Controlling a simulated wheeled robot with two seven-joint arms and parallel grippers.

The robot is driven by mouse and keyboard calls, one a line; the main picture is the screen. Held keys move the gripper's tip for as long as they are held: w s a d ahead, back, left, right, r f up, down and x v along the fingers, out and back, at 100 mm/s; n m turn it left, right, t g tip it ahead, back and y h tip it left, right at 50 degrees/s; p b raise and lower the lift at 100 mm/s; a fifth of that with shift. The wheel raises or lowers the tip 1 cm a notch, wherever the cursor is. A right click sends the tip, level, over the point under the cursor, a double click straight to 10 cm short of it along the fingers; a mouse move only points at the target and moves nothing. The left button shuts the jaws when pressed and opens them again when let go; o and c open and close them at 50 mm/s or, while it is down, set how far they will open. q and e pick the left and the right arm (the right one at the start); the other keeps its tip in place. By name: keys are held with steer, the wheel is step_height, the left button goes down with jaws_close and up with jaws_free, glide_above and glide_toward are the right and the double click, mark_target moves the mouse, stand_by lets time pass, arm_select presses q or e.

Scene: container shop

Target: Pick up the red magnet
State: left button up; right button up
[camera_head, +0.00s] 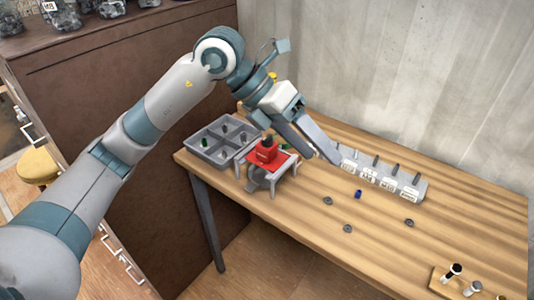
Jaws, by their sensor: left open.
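A red block (266,152) with a dark top sits on a red plate (283,162) carried by a small grey stand on the wooden table. It is the main red thing in view; I cannot tell for sure whether it is the red magnet. My left gripper (324,157) reaches down over the table, just right of the red block and apart from it. Its fingers are spread and nothing shows between them. The fingers partly cover the area behind the stand. My right gripper is out of view.
A grey divided tray (208,153) with small parts stands left of the stand. A grey labelled rack (407,190) with pegs is to the right. A blue piece (358,194) and several dark rings lie on the table (450,235). A wooden block with pegs is at the lower right.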

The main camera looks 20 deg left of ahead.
arm_select(q)
steer(key=w+a+r+n+t+y, duration=0.1)
steer(key=w+a+r+y, duration=0.1)
steer(key=a, duration=0.5)
steer(key=w+a+r+n+t+y, duration=0.2)
steer(key=w+a+y, duration=0.2)
steer(key=a, duration=0.3)
steer(key=shift+w+a+y, duration=0.2)
steer(key=shift+a+y, duration=0.15)
steer(key=shift+y, duration=0.45)
steer(key=shift+f, duration=0.2)
steer(key=p, duration=0.4)
glide_above(267, 153)
step_height(267, 153, down, 11)
steer(key=shift+a, duration=0.45)
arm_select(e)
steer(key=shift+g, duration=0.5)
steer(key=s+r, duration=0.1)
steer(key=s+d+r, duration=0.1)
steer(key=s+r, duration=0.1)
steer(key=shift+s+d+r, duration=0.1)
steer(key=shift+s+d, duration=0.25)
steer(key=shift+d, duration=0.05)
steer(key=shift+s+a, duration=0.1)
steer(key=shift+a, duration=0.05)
